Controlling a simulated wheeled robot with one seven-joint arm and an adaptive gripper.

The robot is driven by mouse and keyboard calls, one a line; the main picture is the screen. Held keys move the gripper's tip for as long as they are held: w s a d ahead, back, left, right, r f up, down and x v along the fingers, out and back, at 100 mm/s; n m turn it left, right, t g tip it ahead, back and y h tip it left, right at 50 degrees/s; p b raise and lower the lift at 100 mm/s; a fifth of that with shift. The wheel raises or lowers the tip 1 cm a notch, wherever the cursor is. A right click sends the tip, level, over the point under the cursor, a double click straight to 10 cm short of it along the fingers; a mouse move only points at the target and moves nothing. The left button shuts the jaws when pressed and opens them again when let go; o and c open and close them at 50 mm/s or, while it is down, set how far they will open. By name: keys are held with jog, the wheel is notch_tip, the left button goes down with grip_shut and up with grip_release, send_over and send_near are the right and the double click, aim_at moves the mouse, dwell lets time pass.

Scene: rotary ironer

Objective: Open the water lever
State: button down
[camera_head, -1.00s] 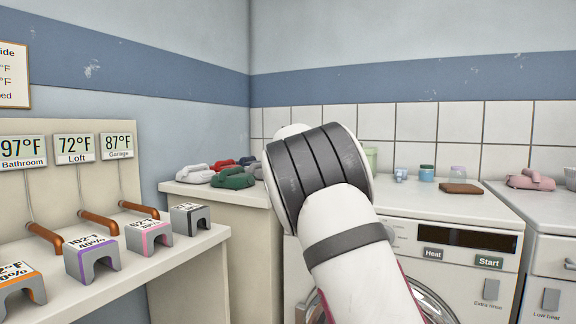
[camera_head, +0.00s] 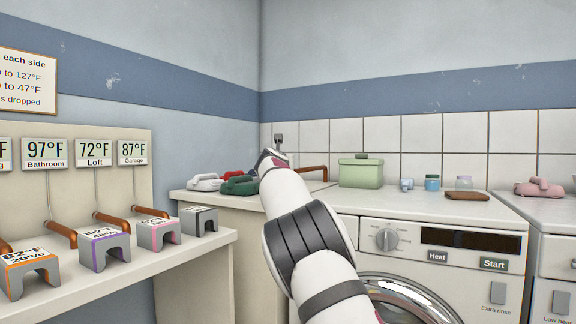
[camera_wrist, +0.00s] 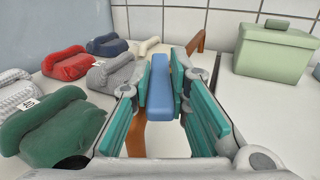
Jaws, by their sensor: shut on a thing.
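The water lever is a blue bar-shaped handle (camera_wrist: 160,88) in the middle of the wrist view. It sits over a copper-brown pipe, whose end shows behind it (camera_wrist: 197,42). My gripper (camera_wrist: 160,85), with teal-padded fingers, has one finger on each side of the blue handle and is shut on it. In the head view my gripper (camera_head: 270,158) is small and mostly hidden by my arm, at the back corner of the counter. The copper pipe (camera_head: 313,170) shows just right of it there; the blue handle is not visible in that view.
Folded cloths lie left of the handle, including a green one (camera_wrist: 55,125) and a red one (camera_wrist: 68,63). A green lidded box (camera_wrist: 275,52) stands to the right. A washing machine (camera_head: 440,245) and a shelf with grey blocks (camera_head: 105,247) flank the arm.

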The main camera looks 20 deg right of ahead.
jog(key=shift+w+a, duration=0.1)
dwell(0.5)
jog(key=c, duration=1.5)
grip_release()
jog(key=shift+v, duration=6)
jog(key=shift+c, duration=0.7)
